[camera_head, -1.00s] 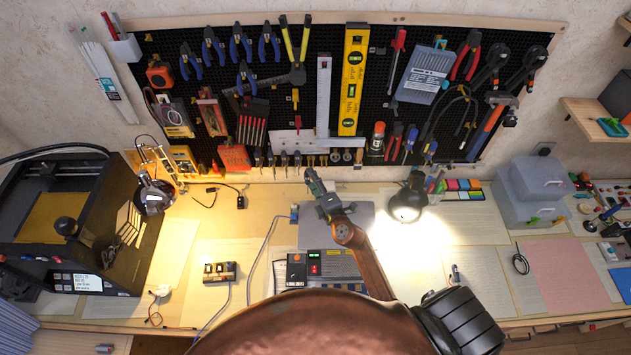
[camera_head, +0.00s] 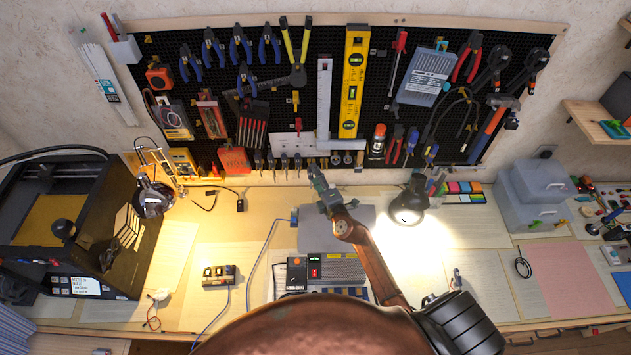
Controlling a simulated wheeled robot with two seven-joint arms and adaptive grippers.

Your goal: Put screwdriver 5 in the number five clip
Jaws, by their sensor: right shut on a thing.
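My right gripper (camera_head: 317,178) reaches up from below, in front of the lower edge of the pegboard. It is shut on a small, thin thing, most likely screwdriver 5, which the fingers largely hide. A row of small screwdrivers (camera_head: 271,162) hangs along the board's bottom edge, left of and behind the fingertips. The number five clip cannot be told apart at this size, and the gripper covers part of that row. My left gripper is not in view.
The black pegboard (camera_head: 300,100) is full of tools, with a steel square (camera_head: 324,100) and a yellow level (camera_head: 353,85) just above the gripper. A lit desk lamp (camera_head: 408,205) stands close to the right. A grey mat (camera_head: 362,216) lies below.

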